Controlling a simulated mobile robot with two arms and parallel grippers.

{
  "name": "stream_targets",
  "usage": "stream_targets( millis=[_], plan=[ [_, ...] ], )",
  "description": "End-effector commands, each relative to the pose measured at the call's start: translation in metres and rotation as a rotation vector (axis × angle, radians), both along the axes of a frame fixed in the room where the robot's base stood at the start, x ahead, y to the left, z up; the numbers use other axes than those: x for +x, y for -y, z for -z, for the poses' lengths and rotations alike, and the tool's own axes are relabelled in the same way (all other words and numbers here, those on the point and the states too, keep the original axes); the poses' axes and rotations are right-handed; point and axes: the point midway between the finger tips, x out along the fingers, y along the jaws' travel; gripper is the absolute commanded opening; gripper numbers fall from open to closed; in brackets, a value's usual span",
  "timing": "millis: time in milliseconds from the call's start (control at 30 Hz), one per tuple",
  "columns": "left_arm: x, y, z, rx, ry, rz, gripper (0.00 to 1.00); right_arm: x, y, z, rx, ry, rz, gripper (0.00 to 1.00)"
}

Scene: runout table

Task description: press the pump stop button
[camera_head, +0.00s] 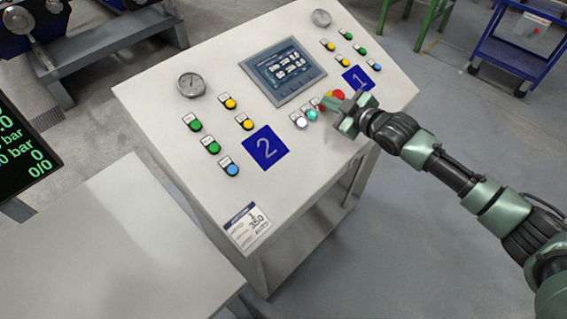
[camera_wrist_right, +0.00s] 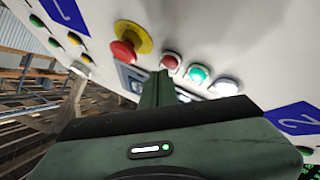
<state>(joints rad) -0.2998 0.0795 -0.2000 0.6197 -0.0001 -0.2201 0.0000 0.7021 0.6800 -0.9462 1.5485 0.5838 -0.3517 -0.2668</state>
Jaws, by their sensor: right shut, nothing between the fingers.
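A small red button (camera_wrist_right: 170,62) with a pale collar sits on the sloped white panel in the right wrist view. It is beside a lit green button (camera_wrist_right: 198,74) and a white button (camera_wrist_right: 225,87). My right gripper (camera_wrist_right: 163,80) is shut and empty, its fingertips close to the red button; I cannot tell whether they touch it. In the head view my right gripper (camera_head: 331,104) partly covers the red button, near the lit green button (camera_head: 312,114) and white button (camera_head: 300,122). I cannot read the button labels. My left gripper is not in view.
A larger red mushroom button on a yellow base (camera_wrist_right: 128,42) stands close to the small red one. The panel (camera_head: 215,185) also carries a screen (camera_head: 283,72), two gauges and several coloured buttons. A bare grey table (camera_head: 110,250) is at lower left.

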Motion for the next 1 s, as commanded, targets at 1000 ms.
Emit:
stream_targets(
  millis=[1000],
  plan=[
    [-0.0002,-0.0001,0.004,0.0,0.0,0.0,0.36,0.0025,-0.0026,0.0074,0.0,0.001,-0.001,0.0]
  ],
)
